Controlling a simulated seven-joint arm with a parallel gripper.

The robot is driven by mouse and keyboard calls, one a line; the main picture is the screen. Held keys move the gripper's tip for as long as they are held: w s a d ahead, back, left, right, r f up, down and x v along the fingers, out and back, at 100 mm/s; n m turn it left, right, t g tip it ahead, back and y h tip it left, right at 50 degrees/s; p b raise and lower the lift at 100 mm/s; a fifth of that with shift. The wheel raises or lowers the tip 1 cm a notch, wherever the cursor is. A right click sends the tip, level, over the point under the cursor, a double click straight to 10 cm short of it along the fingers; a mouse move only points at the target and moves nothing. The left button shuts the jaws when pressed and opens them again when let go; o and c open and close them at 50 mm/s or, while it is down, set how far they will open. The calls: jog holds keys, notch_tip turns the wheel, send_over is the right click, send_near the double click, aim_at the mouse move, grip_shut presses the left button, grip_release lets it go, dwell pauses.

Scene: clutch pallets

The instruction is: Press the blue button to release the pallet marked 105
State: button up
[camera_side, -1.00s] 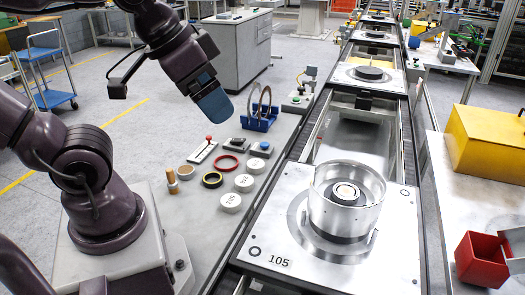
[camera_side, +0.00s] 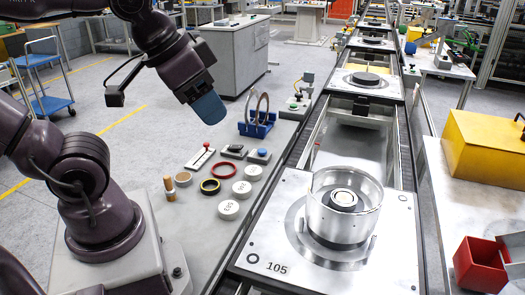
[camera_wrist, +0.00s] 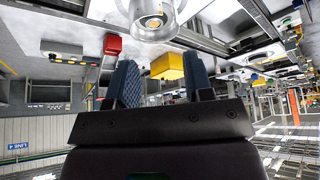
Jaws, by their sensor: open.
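The blue button (camera_side: 259,153) sits on a small grey box on the bench, left of the conveyor. The pallet marked 105 (camera_side: 255,262) is a flat metal plate on the near part of the conveyor. A round silver clutch housing (camera_side: 343,215) stands on it and also shows at the top of the wrist view (camera_wrist: 152,20). My gripper (camera_side: 210,108) is above the bench, up and left of the blue button and apart from it. In the wrist view, my two blue fingers (camera_wrist: 163,80) are apart with nothing between them. The button is not clearly visible there.
Beside the button are a dark-topped box (camera_side: 233,151), a red-knobbed lever (camera_side: 203,156) and a blue rack with rings (camera_side: 257,124). Rings and white discs (camera_side: 229,209) lie nearer. A yellow case (camera_side: 485,145) and red bin (camera_side: 481,265) are right of the conveyor.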

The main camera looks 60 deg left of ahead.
grip_shut()
dwell(1.4)
